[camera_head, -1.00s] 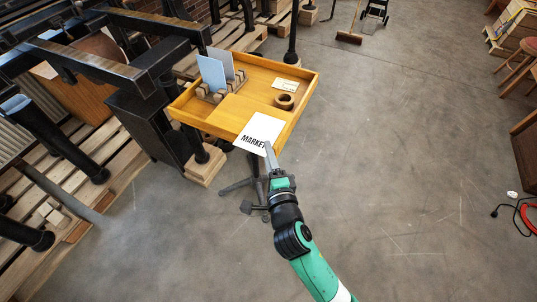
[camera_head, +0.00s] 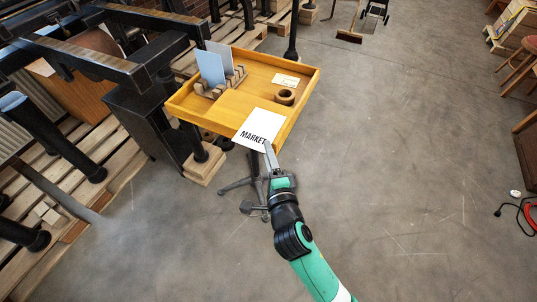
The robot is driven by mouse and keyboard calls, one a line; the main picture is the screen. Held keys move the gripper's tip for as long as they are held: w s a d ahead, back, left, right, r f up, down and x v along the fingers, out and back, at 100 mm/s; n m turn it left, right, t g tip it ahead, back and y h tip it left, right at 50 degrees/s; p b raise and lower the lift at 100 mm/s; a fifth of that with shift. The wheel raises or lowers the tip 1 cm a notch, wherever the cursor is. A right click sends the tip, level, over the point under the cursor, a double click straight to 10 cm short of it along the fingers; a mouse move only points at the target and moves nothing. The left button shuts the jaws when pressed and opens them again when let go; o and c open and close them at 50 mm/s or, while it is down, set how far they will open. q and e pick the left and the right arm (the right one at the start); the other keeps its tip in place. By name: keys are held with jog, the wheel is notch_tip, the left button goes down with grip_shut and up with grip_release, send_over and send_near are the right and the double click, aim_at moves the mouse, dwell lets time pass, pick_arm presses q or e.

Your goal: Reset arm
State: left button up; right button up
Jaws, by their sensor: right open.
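My right gripper (camera_head: 269,158) is on the green arm that comes up from the bottom of the head view. It is open, with its fingertips at the near edge of a white card (camera_head: 261,125) printed "MARKET". I cannot tell whether they touch. The card lies over the front right edge of a yellow wooden tray (camera_head: 189,113) on a stand. My left gripper is not in view.
The tray holds a wooden rack (camera_head: 238,79) with blue-grey cards (camera_head: 211,67), a small label (camera_head: 285,80) and a round wooden ring (camera_head: 285,97). A dark press frame (camera_head: 90,62) on pallets stands left.

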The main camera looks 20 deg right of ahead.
jog(key=shift+a, duration=0.1)
jog(key=s+a+b, duration=0.2)
jog(key=s+a, duration=0.1)
jog(key=shift+a, duration=0.1)
dwell(0.9)
jog(key=shift+r, duration=0.1)
jog(key=s+a+r+p, duration=0.1)
jog(key=s+a+r, duration=0.1)
jog(key=a, duration=0.1)
jog(key=shift+s+r+p, duration=0.3)
jog(key=shift+r+p, duration=0.05)
jog(key=shift+r, duration=0.05)
dwell(0.6)
